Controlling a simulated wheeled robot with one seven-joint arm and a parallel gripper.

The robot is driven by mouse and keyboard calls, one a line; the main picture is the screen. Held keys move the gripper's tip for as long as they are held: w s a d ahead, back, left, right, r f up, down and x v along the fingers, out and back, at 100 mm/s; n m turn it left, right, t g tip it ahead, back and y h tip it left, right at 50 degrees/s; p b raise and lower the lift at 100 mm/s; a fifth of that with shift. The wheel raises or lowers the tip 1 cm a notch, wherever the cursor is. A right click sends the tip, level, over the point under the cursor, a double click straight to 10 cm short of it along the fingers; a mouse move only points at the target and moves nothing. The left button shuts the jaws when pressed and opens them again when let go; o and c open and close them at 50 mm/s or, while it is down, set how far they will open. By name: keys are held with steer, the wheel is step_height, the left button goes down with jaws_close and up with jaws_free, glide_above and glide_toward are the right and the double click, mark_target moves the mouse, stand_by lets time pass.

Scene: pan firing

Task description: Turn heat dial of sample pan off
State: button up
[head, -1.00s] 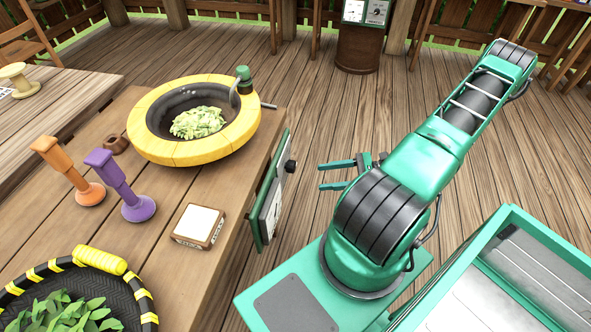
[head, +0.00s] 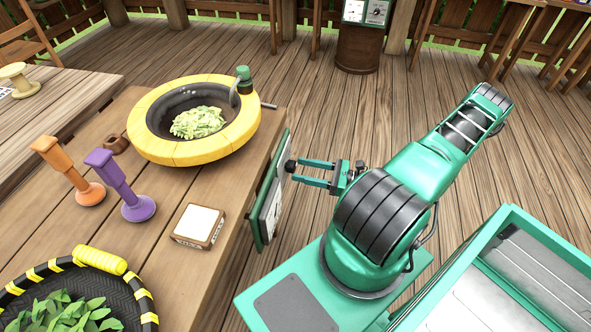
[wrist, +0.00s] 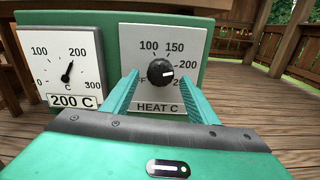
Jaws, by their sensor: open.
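The heat dial is a black round knob (wrist: 160,72) on a white plate marked HEAT C in the wrist view. Its white mark points right, near the 200 to 250 side of the scale. In the head view the knob (head: 290,166) sticks out from the green panel (head: 271,190) on the table's side. My gripper (head: 305,172) is open, its fingers pointing at the knob. In the wrist view the fingers (wrist: 160,92) stand on either side of the knob, with gaps. The sample pan (head: 232,131) has a yellow rim and holds pale green leaves.
A temperature gauge (wrist: 68,62) beside the dial has its needle near 200, above a label reading 200 C. Orange (head: 75,178) and purple (head: 124,190) tools, a small white-topped box (head: 199,225) and a black-yellow tray (head: 146,302) are on the table. Open floor lies behind my arm.

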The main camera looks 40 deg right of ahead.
steer(key=shift+x, duration=1.2)
steer(key=c, duration=1.1)
steer(key=shift+o, duration=0.2)
